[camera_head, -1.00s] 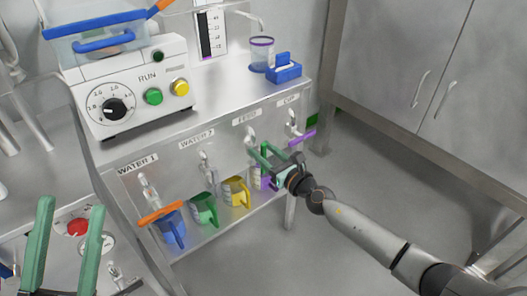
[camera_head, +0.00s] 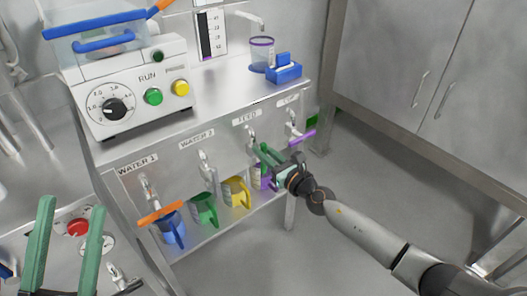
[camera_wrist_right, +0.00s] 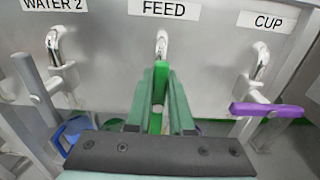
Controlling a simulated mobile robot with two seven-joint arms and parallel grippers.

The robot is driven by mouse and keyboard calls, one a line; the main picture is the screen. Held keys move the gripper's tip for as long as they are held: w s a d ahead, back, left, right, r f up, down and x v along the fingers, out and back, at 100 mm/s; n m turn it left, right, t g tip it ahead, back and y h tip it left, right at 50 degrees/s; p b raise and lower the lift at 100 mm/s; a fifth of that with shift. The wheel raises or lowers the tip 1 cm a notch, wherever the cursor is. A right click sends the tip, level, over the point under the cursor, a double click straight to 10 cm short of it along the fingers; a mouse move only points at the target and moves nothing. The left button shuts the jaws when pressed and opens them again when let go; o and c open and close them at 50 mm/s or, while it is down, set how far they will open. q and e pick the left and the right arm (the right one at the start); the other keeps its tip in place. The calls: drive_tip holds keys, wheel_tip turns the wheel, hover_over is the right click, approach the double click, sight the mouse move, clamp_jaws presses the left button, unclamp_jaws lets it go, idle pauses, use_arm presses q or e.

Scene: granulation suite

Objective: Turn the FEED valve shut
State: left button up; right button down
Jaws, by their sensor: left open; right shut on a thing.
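The FEED valve's metal spout (camera_head: 251,132) is on the front panel, under the FEED label (camera_wrist_right: 164,9). Its bright green handle (camera_wrist_right: 157,122) shows between my right gripper's fingers in the right wrist view, in line below the spout. My right gripper (camera_head: 266,151) is shut on this handle, and its fingers hide most of it in the head view. My left gripper (camera_head: 71,204) is open and empty at the lower left, away from the valve.
The CUP valve's purple handle (camera_wrist_right: 267,109) lies crosswise to the right. The WATER 1 valve's orange handle (camera_head: 160,213) lies crosswise at left. Blue (camera_head: 173,230), green (camera_head: 203,208) and yellow (camera_head: 235,192) jugs stand on the low shelf. Floor to the right is open.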

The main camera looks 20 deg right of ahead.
drive_tip(key=shift+m, duration=0.3)
drive_tip(key=f+m, duration=0.1)
drive_tip(key=m, duration=0.4)
drive_tip(key=d+m, duration=0.1)
drive_tip(key=m, duration=0.5)
drive_tip(key=w+d+f+m, duration=0.1)
drive_tip(key=m, duration=0.5)
drive_tip(key=shift+d+f+p, duration=0.25)
drive_tip(key=shift+f+p, duration=0.05)
drive_tip(key=shift+p, duration=0.1)
drive_tip(key=c, duration=0.8)
unclamp_jaws()
drive_tip(key=shift+f, duration=0.1)
drive_tip(key=shift+s, duration=0.1)
